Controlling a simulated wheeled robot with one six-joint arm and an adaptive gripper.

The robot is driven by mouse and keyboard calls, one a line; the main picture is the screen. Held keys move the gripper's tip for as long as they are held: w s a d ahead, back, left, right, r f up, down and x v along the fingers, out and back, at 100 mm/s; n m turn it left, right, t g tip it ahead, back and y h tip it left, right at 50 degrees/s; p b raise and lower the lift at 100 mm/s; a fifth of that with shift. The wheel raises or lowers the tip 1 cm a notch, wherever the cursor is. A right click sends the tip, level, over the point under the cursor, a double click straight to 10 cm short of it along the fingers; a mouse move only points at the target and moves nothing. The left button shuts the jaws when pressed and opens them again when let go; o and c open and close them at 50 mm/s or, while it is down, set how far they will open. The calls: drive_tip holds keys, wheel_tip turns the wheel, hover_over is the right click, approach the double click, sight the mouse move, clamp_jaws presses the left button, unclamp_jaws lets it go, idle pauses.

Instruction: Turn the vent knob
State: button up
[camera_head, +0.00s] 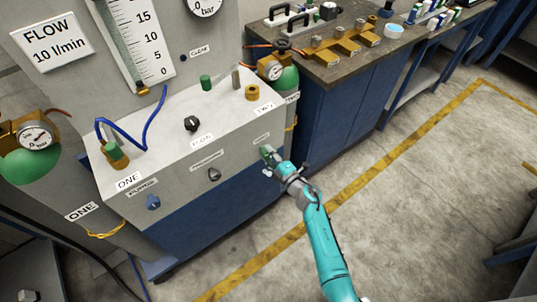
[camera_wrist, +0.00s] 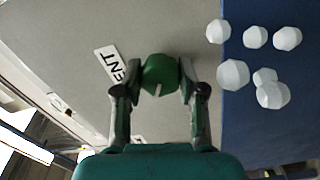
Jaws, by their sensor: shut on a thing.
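The vent knob (camera_wrist: 160,72) is green and round, with a pale line on its face, in the wrist view. It sits on the grey front panel beside a white label (camera_wrist: 110,64) on which "ENT" shows. My gripper (camera_wrist: 157,82) has one finger on each side of the knob and is shut on it. In the head view my gripper (camera_head: 271,157) is at the right end of the cabinet's front face, and it partly covers the green knob (camera_head: 265,150).
A dark knob (camera_head: 214,174) and a blue knob (camera_head: 153,202) are on the same front face, to the left. Several white faceted pieces (camera_wrist: 233,75) lie close to the right finger.

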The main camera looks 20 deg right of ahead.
drive_tip(key=n, duration=0.5)
drive_tip(key=shift+n, duration=0.3)
idle(0.4)
drive_tip(key=o, duration=1.1)
drive_tip(key=shift+o, duration=0.2)
drive_tip(key=v, duration=1.2)
